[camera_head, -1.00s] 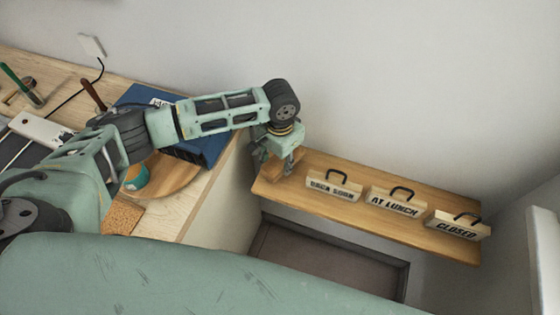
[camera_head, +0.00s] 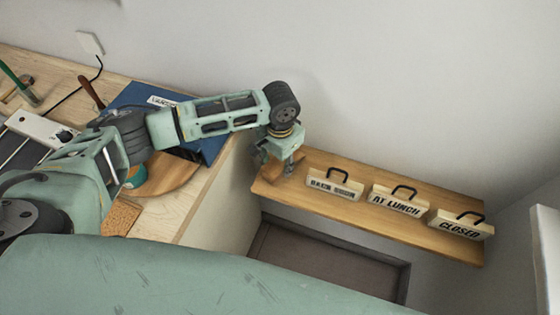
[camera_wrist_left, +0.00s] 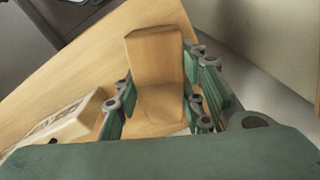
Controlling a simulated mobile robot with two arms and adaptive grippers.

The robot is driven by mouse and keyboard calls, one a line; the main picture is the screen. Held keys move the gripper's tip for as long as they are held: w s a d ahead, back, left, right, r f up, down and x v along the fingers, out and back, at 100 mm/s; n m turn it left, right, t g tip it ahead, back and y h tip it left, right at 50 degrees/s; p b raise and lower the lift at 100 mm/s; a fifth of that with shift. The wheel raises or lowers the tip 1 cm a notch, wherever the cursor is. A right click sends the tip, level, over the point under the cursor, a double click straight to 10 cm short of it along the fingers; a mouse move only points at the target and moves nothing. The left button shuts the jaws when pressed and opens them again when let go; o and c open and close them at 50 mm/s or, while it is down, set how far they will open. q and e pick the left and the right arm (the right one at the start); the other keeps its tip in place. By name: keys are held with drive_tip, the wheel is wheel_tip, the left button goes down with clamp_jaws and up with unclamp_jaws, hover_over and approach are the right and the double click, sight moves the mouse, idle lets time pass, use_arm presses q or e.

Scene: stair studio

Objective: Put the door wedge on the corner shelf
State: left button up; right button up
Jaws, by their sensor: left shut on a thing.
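The door wedge is a small brown wooden block; it shows in the left wrist view (camera_wrist_left: 155,62) between the fingers of my left gripper (camera_wrist_left: 160,105). In the head view my left gripper (camera_head: 284,166) is over the left end of the corner shelf (camera_head: 345,211), with the wedge (camera_head: 269,172) partly hidden at its fingers. My left gripper is shut on the wedge. The wedge is at or just above the shelf top; I cannot tell whether it touches. My right gripper is not in view.
Signs with black handles stand along the shelf: one nearest the gripper (camera_head: 335,184), "AT LUNCH" (camera_head: 397,201) and "CLOSED" (camera_head: 460,224). A wooden desk (camera_head: 160,217) with a blue box (camera_head: 214,143) and a round board (camera_head: 180,172) is at the left. Bare shelf lies in front of the signs.

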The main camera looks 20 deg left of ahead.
use_arm(q)
drive_tip(key=shift+f, duration=0.2)
drive_tip(key=o, duration=1.4)
drive_tip(key=shift+o, duration=0.2)
